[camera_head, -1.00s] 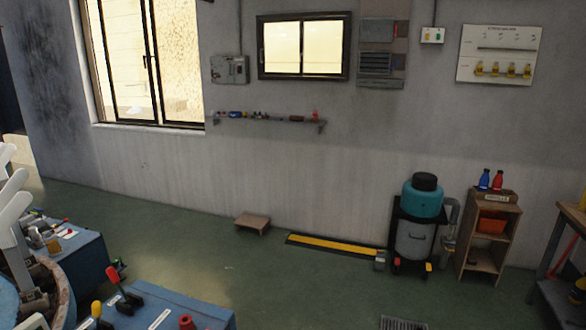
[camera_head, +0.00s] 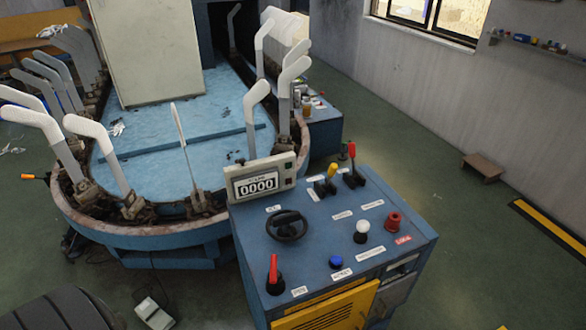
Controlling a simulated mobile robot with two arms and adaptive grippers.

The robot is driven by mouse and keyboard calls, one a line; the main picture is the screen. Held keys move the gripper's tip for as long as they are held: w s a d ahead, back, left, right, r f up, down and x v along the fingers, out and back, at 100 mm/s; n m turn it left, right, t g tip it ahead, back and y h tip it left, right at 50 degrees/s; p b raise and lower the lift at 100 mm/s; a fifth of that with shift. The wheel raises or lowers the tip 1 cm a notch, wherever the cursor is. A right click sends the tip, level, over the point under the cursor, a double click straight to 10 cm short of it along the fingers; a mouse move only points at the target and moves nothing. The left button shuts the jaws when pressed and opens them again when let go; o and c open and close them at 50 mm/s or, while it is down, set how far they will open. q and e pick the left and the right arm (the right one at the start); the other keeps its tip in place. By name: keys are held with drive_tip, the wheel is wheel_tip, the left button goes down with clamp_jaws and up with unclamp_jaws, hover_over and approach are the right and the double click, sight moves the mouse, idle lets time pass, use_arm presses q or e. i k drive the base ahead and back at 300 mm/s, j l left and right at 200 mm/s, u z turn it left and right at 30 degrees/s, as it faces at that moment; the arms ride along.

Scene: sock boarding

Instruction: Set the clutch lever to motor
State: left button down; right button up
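The clutch lever cannot be singled out, as the labels are too small to read. A blue control console (camera_head: 325,225) carries several controls. A red-handled lever (camera_head: 273,268) stands upright at its front left corner. A yellow-handled lever (camera_head: 330,175) and another red-handled lever (camera_head: 352,153) stand at its back edge on black bases. A black handwheel (camera_head: 287,225), a white knob (camera_head: 362,229), a red button (camera_head: 393,221) and a blue button (camera_head: 336,262) sit between. Neither of my grippers is in view.
A blue oval machine bed (camera_head: 185,130) with several upright white foot forms (camera_head: 95,135) stands behind and left of the console. A counter display (camera_head: 258,183) reads 0000. A low wooden step (camera_head: 484,167) stands by the wall.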

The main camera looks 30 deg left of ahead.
sight(332, 168)
drive_tip(key=u, duration=0.75)
drive_tip(key=i+j+z, duration=0.1)
drive_tip(key=j+z, duration=1.15)
drive_tip(key=j, duration=0.1)
